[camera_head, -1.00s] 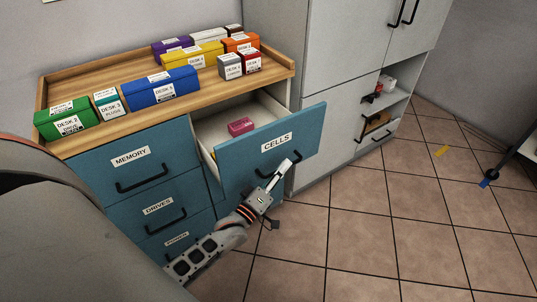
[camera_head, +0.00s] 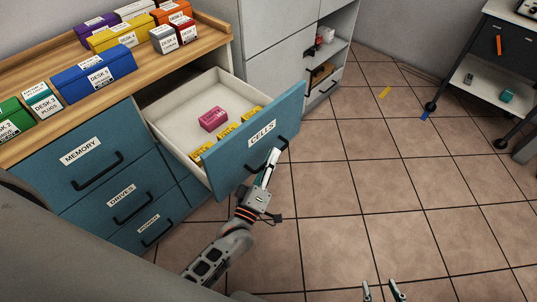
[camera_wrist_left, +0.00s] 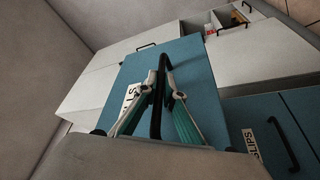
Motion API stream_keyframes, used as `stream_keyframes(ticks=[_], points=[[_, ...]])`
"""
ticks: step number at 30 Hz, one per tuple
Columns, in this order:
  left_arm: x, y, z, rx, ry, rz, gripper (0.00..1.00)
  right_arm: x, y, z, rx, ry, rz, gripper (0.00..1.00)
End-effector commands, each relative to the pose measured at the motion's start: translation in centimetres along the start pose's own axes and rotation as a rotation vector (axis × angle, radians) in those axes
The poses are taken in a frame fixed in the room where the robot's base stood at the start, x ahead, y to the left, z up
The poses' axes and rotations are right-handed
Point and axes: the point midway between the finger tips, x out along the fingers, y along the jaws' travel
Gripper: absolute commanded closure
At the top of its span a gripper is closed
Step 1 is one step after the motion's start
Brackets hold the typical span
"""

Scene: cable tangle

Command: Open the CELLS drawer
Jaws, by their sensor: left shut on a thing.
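The CELLS drawer (camera_head: 228,163) stands pulled well out of the blue cabinet. Its front carries a white CELLS label (camera_head: 262,134) and a black bar handle (camera_head: 284,144). My left gripper (camera_head: 272,158) is shut on that handle in front of the drawer. In the left wrist view, the fingers close around the black handle (camera_wrist_left: 158,92), and the label is partly hidden. Inside the drawer lie a pink box (camera_head: 213,119) and several yellow boxes (camera_head: 227,132). My right gripper (camera_head: 384,291) shows only its fingertips at the bottom edge, apart and empty.
Labelled boxes, such as a blue one (camera_head: 95,74), stand on the wooden top (camera_head: 205,45). A dark wheeled cart (camera_head: 492,62) is at far right. The tiled floor (camera_head: 350,190) between is mostly clear.

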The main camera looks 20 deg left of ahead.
Motion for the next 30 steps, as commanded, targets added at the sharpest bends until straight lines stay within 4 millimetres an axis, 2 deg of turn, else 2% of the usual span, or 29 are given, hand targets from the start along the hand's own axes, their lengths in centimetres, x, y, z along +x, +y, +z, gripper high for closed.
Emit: stream_keyframes(ticks=[7,9,10,22,26,30], points=[[-0.1,-0.1,0.0,0.0,-0.001,-0.001,1.0,0.1,0.2,-0.4,-0.002,0.008,0.002,0.6],[-0.1,-0.1,0.0,0.0,-0.001,-0.001,0.77,0.1,0.2,-0.5,-0.002,0.009,0.003,0.6],[-0.1,-0.1,0.0,-0.001,-0.001,-0.001,0.75,0.1,0.2,-0.5,-0.002,0.01,0.003,0.6],[-0.5,-0.1,0.0,0.0,-0.002,-0.002,0.75,0.1,0.1,-0.8,0.003,0.014,0.003,0.6],[-2.1,-0.1,0.1,-0.001,-0.002,-0.002,0.75,0.1,0.1,-0.7,0.002,0.012,0.003,0.6],[-4.9,0.1,-0.1,0.0,-0.003,-0.003,0.75,0.1,0.1,-0.6,0.002,0.01,0.002,0.6]])
